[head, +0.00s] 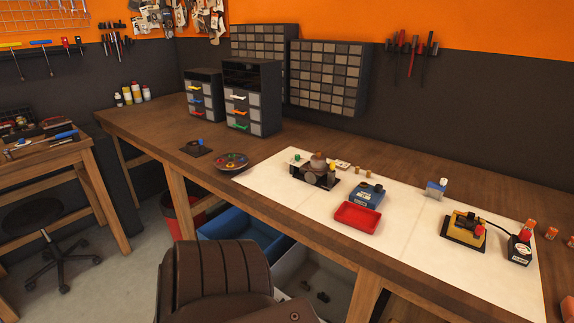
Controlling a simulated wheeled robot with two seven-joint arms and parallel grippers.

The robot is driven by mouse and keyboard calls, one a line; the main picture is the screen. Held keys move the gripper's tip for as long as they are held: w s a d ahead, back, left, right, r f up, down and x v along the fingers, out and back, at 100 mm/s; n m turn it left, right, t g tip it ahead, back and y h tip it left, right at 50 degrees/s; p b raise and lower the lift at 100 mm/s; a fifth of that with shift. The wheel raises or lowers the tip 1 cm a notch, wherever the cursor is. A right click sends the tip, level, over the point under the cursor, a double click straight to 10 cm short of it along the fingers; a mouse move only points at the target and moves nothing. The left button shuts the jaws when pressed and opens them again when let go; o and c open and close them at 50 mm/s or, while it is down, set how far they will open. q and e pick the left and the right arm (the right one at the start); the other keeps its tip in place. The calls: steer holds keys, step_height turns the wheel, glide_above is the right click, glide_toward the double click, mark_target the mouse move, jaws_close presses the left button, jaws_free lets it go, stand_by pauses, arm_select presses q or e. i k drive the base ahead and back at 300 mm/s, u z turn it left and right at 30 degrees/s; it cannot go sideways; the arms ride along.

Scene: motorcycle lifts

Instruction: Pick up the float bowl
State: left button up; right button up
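I cannot pick out the float bowl for certain. A carburetor-like assembly (315,168) with a rounded brown top sits on a black base, on the far left part of the white mat (420,262). A dark round dish (231,162) with small coloured pieces in it sits on the wooden bench, left of the mat. A red tray (358,217) lies near the mat's front edge and looks empty. A blue box (367,195) stands just behind it. Neither of my grippers can be made out in the head view.
Right on the mat are a yellow fixture (463,228) on a black base, a black device with a red top (519,249) and a brush-like item (436,190). Drawer cabinets (252,98) stand at the back. A brown padded seat (225,277) is in front of the bench (150,128).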

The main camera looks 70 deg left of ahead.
mark_target(317, 163)
steer(key=k, duration=0.15)
steer(key=u, duration=0.7)
